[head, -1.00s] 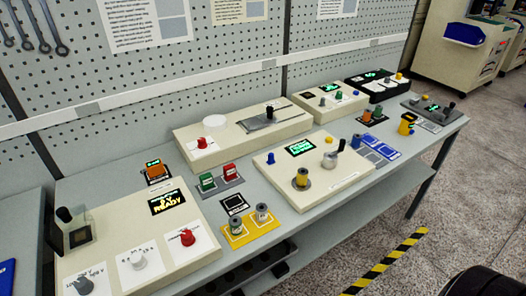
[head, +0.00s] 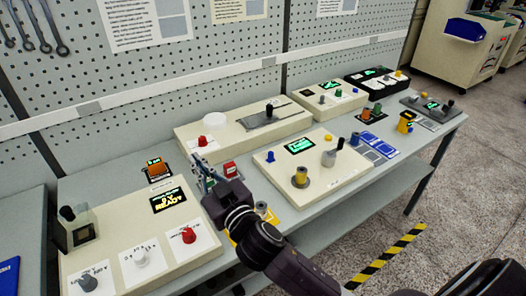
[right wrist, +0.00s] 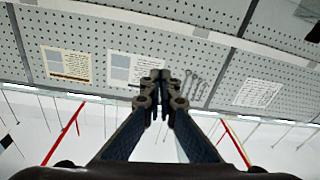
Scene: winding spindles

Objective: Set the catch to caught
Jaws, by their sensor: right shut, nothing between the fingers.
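No part is clearly labelled as the catch, so I cannot tell which it is. In the head view, a black-handled lever (head: 333,152) stands on the front cream panel (head: 330,185), next to a yellow spool (head: 300,176). A black-knobbed piece (head: 269,110) sits on a grey plate on the rear cream box. My right gripper (head: 203,172) is left of the front panel, over the small spools. It is shut and empty. Its closed fingers also show in the right wrist view (right wrist: 157,86). My left gripper is out of view.
The left cream box (head: 130,270) has a lit display, several knobs and a black-topped post (head: 68,214). A red spool (head: 230,170) stands beside my gripper. My right arm covers part of the yellow tray (head: 268,213). A pegboard wall (head: 240,60) rises behind the bench.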

